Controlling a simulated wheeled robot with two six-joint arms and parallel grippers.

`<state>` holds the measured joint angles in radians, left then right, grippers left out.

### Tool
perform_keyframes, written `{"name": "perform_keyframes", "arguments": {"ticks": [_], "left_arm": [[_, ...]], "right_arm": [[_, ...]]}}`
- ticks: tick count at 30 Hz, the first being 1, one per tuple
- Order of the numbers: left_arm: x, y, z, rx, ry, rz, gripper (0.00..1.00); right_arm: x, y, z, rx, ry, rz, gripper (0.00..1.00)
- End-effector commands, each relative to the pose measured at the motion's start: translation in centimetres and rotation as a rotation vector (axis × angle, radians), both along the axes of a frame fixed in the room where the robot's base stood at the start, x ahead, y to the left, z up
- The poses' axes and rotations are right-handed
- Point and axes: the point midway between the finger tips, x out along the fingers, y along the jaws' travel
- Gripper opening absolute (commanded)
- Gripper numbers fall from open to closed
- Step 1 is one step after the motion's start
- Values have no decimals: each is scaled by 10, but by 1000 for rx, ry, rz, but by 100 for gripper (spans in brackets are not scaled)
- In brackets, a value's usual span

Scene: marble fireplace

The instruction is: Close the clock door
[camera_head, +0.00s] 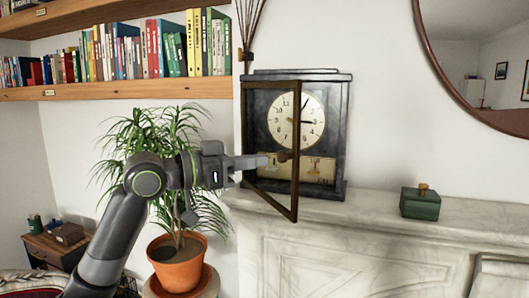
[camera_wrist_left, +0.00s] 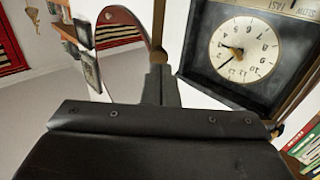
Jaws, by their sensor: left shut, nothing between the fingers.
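The dark clock (camera_head: 337,130) stands on the mantel, its round cream dial (camera_head: 283,122) facing me. Its wooden-framed door (camera_head: 297,190) stands open, swung out from the left side, with its free right edge toward me. A small brown knob (camera_head: 285,156) is on that edge. My left gripper (camera_head: 266,160) is shut and empty, its tips close beside the knob; I cannot tell whether they touch. In the left wrist view the shut fingers (camera_wrist_left: 160,85) point at a brown door bar (camera_wrist_left: 158,35), with the dial (camera_wrist_left: 243,48) upside down to the right. My right gripper is not in view.
The marble mantel (camera_head: 375,205) carries a green box (camera_head: 420,204) to the right of the clock. A round mirror (camera_head: 440,70) hangs above. A potted plant (camera_head: 178,262) stands behind my left arm, below bookshelves (camera_head: 150,90). The mantel between clock and box is clear.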

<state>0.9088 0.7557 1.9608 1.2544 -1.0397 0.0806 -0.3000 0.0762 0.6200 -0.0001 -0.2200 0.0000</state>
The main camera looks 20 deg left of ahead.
Motion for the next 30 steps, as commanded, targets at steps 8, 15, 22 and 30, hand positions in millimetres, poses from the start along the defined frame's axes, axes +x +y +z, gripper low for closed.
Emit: {"name": "perform_keyframes", "arguments": {"ticks": [8,15,22,30], "left_arm": [[16,-16,2,-2,1,-1,0],[18,-19,0,0,0,0,0],[18,-19,0,0,0,0,0],[28,-28,1,-3,0,14,0]], "right_arm": [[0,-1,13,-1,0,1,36],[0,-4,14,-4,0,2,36],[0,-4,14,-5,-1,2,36],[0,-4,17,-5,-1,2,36]]}}
